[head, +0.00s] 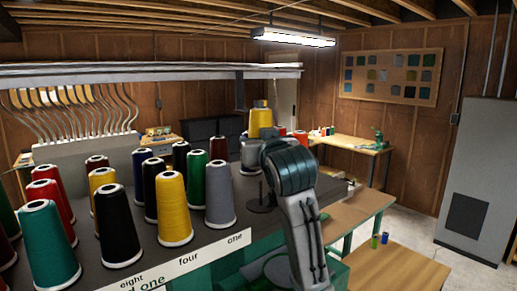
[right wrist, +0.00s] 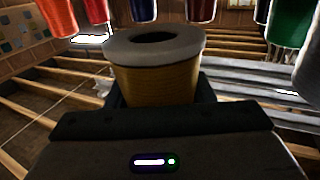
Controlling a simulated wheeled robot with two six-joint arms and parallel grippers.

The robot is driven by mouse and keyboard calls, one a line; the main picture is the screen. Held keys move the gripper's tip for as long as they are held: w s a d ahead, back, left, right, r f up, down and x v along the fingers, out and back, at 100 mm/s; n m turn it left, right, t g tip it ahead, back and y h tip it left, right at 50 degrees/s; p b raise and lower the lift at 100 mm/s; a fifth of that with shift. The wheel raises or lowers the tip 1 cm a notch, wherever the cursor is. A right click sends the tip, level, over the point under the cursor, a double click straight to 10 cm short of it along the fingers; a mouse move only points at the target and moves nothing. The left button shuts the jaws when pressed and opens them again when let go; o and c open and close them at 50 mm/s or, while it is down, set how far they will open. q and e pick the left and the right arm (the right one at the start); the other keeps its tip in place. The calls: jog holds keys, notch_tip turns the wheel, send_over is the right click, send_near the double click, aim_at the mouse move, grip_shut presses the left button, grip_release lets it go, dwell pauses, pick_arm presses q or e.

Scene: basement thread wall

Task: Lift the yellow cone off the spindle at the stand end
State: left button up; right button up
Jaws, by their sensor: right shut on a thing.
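The yellow cone (head: 261,118) is in the air at the stand end in the head view, above a thin spindle with a dark round base (head: 262,208). My right gripper (right wrist: 160,92) is shut on the cone. The right wrist view is upside down. It shows the cone's yellow side (right wrist: 155,84) between the jaws and its pale base ring with an open dark hole, with no spindle seen in it. My left gripper is in neither view.
Several other cones crowd the dark stand top (head: 208,240), including a grey cone (head: 219,195) and another yellow cone (head: 172,207). Red cones stand behind the held one. A wooden bench (head: 350,215) lies to the right. Open floor lies beyond it.

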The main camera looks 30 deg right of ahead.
aim_at(259, 124)
notch_tip(259, 124, up, 4)
jog(key=p, duration=0.4)
jog(key=shift+r, duration=0.1)
dwell(0.5)
jog(key=shift+w, duration=0.1)
